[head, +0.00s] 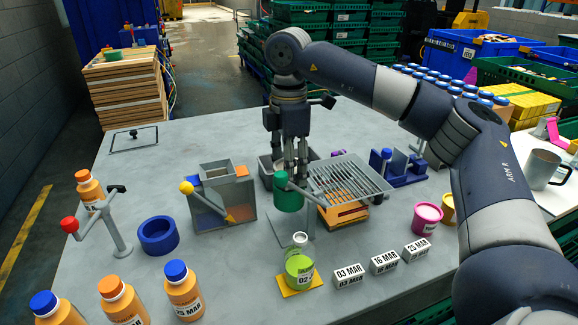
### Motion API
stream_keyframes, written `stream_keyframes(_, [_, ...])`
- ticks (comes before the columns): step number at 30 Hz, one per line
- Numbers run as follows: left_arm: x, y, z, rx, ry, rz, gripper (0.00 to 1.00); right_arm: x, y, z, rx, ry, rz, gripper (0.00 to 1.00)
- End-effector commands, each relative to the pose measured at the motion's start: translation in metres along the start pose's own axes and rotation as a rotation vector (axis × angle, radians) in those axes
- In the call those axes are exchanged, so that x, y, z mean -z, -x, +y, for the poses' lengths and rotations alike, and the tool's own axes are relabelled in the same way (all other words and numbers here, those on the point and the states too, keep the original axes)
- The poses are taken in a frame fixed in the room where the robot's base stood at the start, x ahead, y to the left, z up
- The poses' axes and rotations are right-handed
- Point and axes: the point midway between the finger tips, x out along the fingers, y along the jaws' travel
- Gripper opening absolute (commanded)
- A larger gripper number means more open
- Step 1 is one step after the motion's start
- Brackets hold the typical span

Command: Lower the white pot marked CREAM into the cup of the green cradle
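My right gripper (290,168) points straight down just above and behind the cup's rim. A small pale patch (281,167) shows between the fingertips and the rim. It may be the white pot, but no CREAM lettering can be read. The fingers and cup hide most of it, so I cannot tell how firmly it is held or whether it is inside the cup. My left gripper is out of view.
A slatted metal rack (350,178) stands close right of the cup. A grey bin with a yellow-knobbed lever (222,195) stands left.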

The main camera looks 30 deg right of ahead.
Motion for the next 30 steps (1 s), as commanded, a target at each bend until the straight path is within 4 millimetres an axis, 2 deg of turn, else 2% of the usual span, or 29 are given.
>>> stream_keyframes(26, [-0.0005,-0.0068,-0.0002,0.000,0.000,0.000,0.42,0.0000,-0.0099,0.0000,-0.001,0.000,0.000,0.20])
stream_keyframes(27, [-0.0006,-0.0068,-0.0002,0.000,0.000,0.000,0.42,0.0000,-0.0099,0.0000,-0.001,0.000,0.000,0.51])
stream_keyframes(30, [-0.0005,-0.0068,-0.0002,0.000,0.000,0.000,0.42,0.0000,-0.0099,0.0000,-0.001,0.000,0.000,0.70])
